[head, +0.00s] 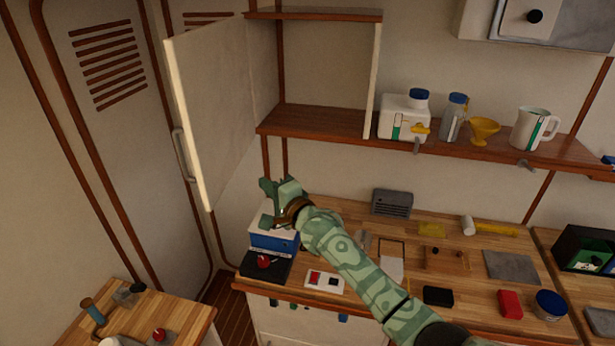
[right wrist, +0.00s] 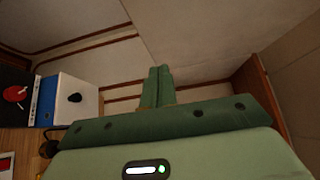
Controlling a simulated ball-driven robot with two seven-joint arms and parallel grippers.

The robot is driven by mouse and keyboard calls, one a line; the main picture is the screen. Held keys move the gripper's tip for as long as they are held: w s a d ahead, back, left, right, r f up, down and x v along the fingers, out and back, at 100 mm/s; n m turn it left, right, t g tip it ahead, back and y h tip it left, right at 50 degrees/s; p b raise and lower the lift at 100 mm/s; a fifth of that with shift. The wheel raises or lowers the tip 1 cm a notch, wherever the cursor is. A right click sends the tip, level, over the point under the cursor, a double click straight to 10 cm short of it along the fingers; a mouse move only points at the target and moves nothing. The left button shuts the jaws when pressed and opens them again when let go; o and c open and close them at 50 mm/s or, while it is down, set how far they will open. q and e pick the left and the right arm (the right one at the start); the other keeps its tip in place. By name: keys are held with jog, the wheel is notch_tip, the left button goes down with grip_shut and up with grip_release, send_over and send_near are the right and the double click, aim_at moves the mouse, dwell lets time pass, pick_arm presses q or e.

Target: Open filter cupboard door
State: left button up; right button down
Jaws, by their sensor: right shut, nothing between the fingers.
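The filter cupboard (head: 320,118) is a wall cupboard at the upper middle of the head view, and its inside looks empty. Its white door (head: 222,95) is swung wide open to the left, with a grey bar handle (head: 183,155) on its outer face. My right gripper (head: 268,188) is below and to the right of the door's lower edge, apart from the handle. Its green fingers (right wrist: 157,85) are shut together with nothing between them in the right wrist view. My left gripper is in neither view.
A blue and white box (head: 272,238) stands on the workbench (head: 465,265) under my right gripper; it also shows in the right wrist view (right wrist: 72,99). A white canister (head: 403,120), a yellow funnel (head: 484,130) and a jug (head: 530,127) stand on the shelf right of the cupboard.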

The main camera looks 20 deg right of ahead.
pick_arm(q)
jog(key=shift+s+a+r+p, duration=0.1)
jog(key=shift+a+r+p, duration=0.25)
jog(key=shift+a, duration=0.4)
pick_arm(e)
jog(key=v, duration=1.6)
